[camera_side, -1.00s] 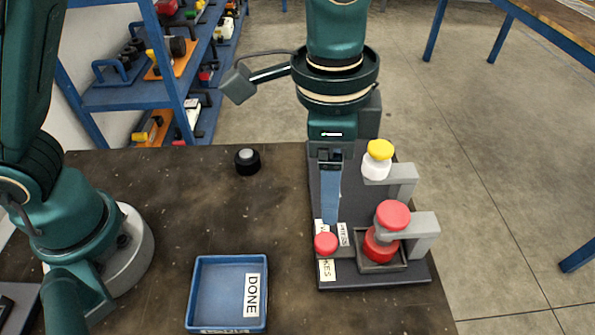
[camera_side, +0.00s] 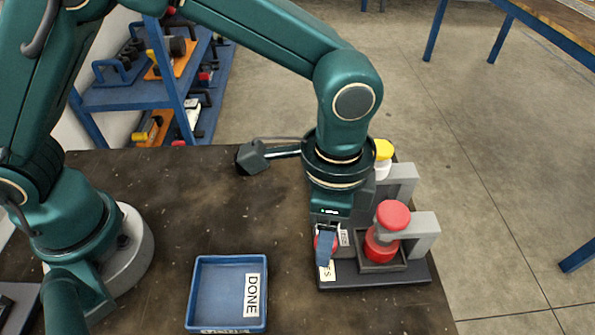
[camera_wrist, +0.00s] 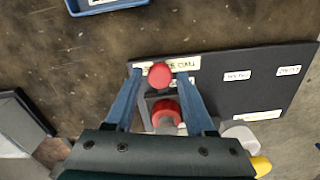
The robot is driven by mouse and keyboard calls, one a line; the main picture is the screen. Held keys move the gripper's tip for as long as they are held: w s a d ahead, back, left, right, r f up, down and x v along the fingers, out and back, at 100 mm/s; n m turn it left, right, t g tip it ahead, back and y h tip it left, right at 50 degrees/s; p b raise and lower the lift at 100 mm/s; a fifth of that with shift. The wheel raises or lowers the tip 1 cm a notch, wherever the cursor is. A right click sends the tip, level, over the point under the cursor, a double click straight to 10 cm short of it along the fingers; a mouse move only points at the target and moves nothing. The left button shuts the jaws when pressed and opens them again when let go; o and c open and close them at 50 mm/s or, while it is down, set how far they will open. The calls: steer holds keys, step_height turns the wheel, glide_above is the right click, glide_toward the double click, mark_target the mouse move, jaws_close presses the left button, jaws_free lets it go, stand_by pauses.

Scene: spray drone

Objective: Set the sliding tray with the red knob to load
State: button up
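The red knob (camera_wrist: 160,75) lies between the spread blue fingertips of my gripper (camera_wrist: 159,80) in the wrist view. A gap shows on each side of it. In the side view my gripper (camera_side: 326,247) points down over the front left of the dark station board (camera_side: 360,277), and its finger covers most of the knob. The sliding tray (camera_side: 402,266) is a shallow dark box right of the knob. A red bottle (camera_side: 380,248) stands in it under a grey bracket (camera_side: 425,230). White labels lie by the knob; their words are partly hidden and I cannot read them surely.
A yellow-capped white bottle (camera_side: 383,158) stands at the back of the board by another grey bracket (camera_side: 399,182). A blue tray marked DONE (camera_side: 205,290) sits left of the board. The tabletop (camera_side: 220,215) between the board and my base is mostly clear.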

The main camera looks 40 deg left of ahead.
jaws_close()
stand_by(1.2)
